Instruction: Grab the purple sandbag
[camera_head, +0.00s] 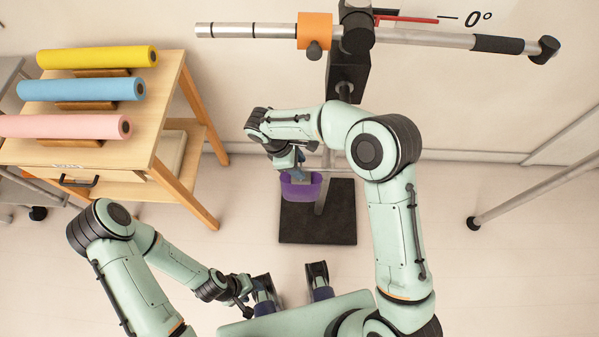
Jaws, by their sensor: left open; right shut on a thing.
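The purple sandbag (300,191) hangs in front of the stand's pole, above its dark base plate. My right gripper (297,168) is shut on its top edge from above. The wrist hides part of the grip. My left gripper (243,298) is open and empty, low in the view near my own body, well apart from the sandbag.
A stand with a dark base plate (318,229) carries a horizontal metal bar (425,38) with an orange block (314,30). A wooden table (150,119) at left bears yellow, blue and pink rolls. A metal leg (535,190) is at right. Floor between is clear.

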